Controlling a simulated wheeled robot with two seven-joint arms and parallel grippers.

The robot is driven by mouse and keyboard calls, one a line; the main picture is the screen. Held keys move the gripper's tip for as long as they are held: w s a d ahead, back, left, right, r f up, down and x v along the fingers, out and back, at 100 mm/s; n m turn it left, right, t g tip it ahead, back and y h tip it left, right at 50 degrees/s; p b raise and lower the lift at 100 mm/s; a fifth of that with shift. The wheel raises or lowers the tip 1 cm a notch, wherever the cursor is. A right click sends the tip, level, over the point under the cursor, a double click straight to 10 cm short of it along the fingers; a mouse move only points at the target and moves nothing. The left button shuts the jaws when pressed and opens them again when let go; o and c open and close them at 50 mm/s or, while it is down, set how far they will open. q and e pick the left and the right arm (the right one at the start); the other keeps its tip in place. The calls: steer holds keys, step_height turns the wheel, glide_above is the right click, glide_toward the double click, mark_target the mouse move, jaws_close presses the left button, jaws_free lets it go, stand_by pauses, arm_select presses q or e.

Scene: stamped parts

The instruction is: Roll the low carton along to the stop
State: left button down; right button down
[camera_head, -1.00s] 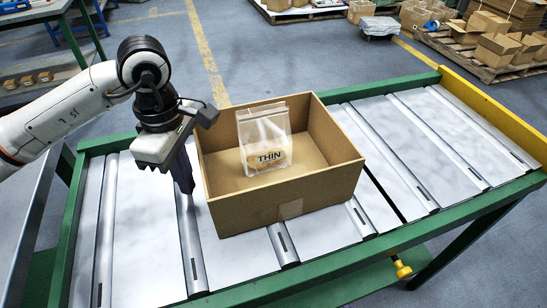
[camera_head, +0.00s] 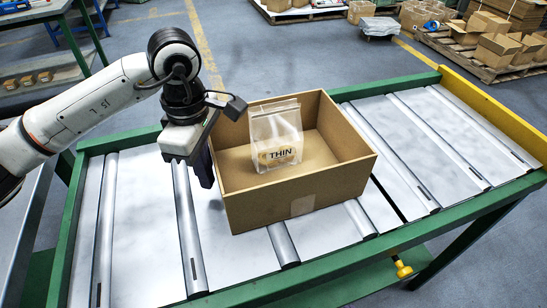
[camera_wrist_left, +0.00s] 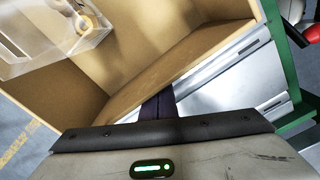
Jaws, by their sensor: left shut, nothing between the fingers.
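The low open carton (camera_head: 300,197) sits on the roller conveyor, left of its middle. A clear bag marked THIN (camera_head: 277,140) stands inside it. The yellow stop (camera_head: 500,118) is a raised bar across the conveyor's right end, well apart from the carton. My left gripper (camera_head: 207,183) is shut and empty, pointing down at the carton's left wall; I cannot tell if it touches. In the left wrist view the dark fingers (camera_wrist_left: 157,106) lie beside the carton wall (camera_wrist_left: 140,90), and the bag (camera_wrist_left: 62,28) shows inside. My right gripper is not in view.
The conveyor has green side rails (camera_head: 330,266) and several steel rollers (camera_head: 187,230). The rollers between carton and stop are clear. A yellow knob (camera_head: 402,269) hangs below the near rail. Pallets with cartons (camera_head: 497,45) stand on the floor behind.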

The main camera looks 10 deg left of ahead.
arm_select(q)
steer(key=shift+w+d, duration=0.35)
steer(key=shift+d, duration=0.4)
steer(key=shift+w+d, duration=0.4)
steer(key=shift+d, duration=0.4)
steer(key=shift+w+d, duration=0.35)
steer(key=shift+d, duration=0.5)
